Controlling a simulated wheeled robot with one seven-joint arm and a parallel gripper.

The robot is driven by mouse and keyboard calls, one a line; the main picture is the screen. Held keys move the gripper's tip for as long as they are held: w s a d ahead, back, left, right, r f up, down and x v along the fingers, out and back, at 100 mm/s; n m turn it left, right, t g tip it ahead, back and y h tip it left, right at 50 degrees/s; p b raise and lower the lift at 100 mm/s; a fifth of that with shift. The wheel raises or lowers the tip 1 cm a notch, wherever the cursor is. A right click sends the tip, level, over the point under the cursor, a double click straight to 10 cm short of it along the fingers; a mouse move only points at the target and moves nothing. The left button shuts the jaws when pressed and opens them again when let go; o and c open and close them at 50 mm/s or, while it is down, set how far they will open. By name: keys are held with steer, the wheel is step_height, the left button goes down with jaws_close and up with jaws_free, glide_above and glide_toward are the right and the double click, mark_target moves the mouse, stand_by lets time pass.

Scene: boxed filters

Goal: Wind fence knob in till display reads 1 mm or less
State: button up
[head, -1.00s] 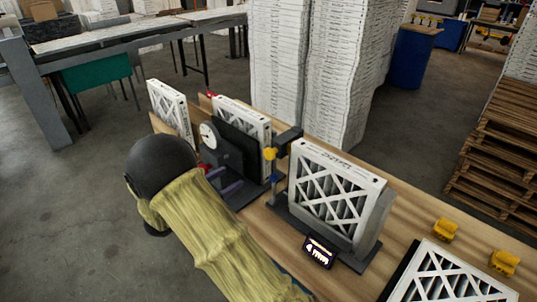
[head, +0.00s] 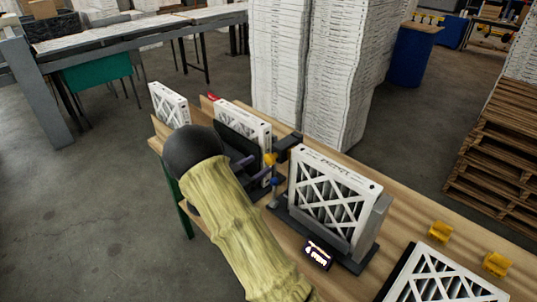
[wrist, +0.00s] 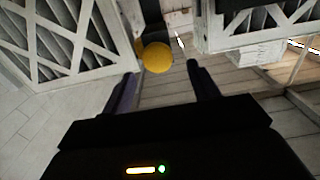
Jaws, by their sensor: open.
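A round yellow knob (head: 270,159) sits on the dark fixture left of the large upright filter (head: 333,195). It also shows in the wrist view (wrist: 157,57), just beyond my fingertips and roughly between them. A small blue part (head: 276,181) is below it in the head view. I cannot tell for sure which is the fence knob. The display (head: 318,252) in front of the large filter seems to read 4 mm. My gripper (wrist: 160,73) is open and empty, and the yellow knob appears apart from both fingers. My arm hides part of the fixture.
Another boxed filter (head: 243,126) stands behind a dark plate, and one more (head: 169,104) is at the far left end of the wooden bench (head: 290,262). A lying filter (head: 440,278) and yellow pieces (head: 440,231) are at right. Tall white stacks stand behind.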

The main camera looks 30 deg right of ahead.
mark_target(268, 160)
steer(key=x, duration=0.1)
steer(key=p+x, duration=0.1)
steer(key=x, duration=0.3)
steer(key=shift+s+d+r+p, duration=0.1)
steer(key=shift+s+d+p, duration=0.1)
steer(key=shift+d+p, duration=0.15)
steer(key=shift+w+d, duration=0.2)
steer(key=shift+w, duration=0.05)
steer(key=c, duration=0.9)
